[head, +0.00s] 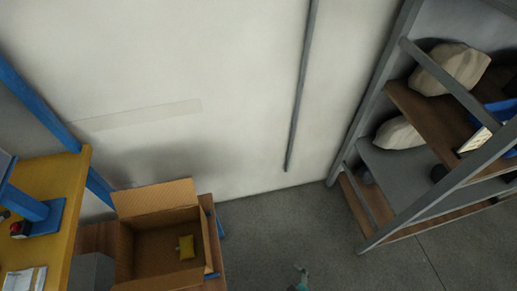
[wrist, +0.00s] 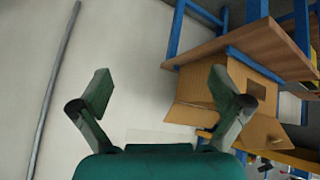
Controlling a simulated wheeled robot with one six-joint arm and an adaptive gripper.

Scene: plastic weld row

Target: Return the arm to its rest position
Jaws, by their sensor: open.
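My gripper (wrist: 160,92) shows in the wrist view with its two fingers spread wide apart. Nothing is between them; behind the gap is pale wall. In the head view only a small teal piece (head: 300,279), which seems to be part of my arm, shows at the bottom edge. The rest of the arm is out of that view. An open cardboard box (head: 153,198) stands at lower left in the head view, with a small yellow item (head: 186,247) inside. The box (wrist: 192,92) also shows, tilted, behind the right finger in the wrist view.
The box stands on a wooden table (head: 213,240). A yellow workbench (head: 65,185) with blue posts is at left. A grey shelf rack (head: 373,228) with pale sacks (head: 452,68) and a blue bin stands at right. Grey floor (head: 265,225) between them is clear.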

